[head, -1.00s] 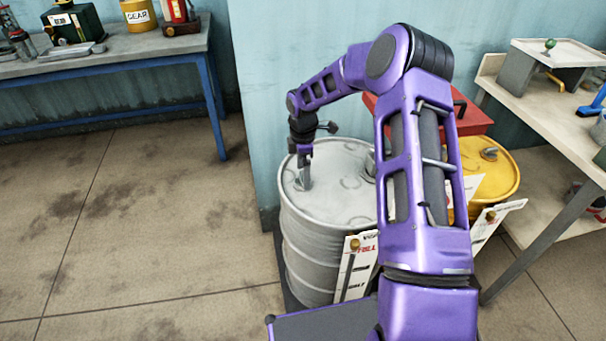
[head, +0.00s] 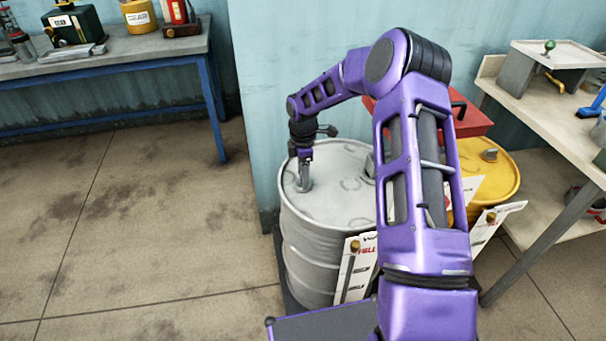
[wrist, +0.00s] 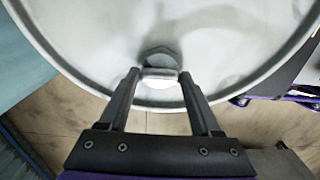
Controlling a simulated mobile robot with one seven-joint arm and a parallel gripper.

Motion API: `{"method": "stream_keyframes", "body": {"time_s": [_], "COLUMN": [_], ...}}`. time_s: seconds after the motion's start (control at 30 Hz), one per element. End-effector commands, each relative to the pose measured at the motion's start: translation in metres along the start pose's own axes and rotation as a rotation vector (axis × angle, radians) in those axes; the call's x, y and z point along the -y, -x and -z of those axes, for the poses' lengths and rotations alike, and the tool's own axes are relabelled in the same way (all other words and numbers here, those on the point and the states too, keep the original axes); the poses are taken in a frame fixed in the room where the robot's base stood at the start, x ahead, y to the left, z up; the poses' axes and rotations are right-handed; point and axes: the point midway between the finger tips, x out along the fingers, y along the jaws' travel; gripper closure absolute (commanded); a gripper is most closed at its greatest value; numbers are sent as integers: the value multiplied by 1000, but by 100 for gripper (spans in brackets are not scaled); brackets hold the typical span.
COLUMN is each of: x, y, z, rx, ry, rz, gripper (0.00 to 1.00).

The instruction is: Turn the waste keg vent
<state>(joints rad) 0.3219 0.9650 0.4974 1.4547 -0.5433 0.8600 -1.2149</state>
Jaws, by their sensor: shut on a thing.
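The light grey waste keg (head: 338,215) stands upright beside the wall, with a gauge card reading "FULL" on its front. My gripper (head: 303,186) points down at the left part of the keg's lid. In the wrist view my gripper (wrist: 160,78) is shut on the vent (wrist: 160,73), a small pale bar over a dark round base near the lid's rim. Both fingers flank the bar. In the head view the fingers mostly hide the vent. The keg's lid also fills the top of the wrist view (wrist: 235,50).
A yellow drum (head: 490,178) stands right of the keg, partly behind my arm. A red container (head: 470,122) is behind it. A shelf bench (head: 545,115) is at the right, a blue-legged workbench (head: 150,62) at the back left. The floor at left is clear.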

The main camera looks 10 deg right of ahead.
Motion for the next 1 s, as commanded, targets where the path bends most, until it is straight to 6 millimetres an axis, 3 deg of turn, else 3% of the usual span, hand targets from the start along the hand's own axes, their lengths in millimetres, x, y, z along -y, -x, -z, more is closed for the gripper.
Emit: {"method": "stream_keyframes", "body": {"time_s": [0.37,1.0], "x": [0,0], "y": [0,0], "z": [0,0], "rx": [2,2], "ry": [-136,-723], "rz": [1,0], "gripper": [91,91]}}
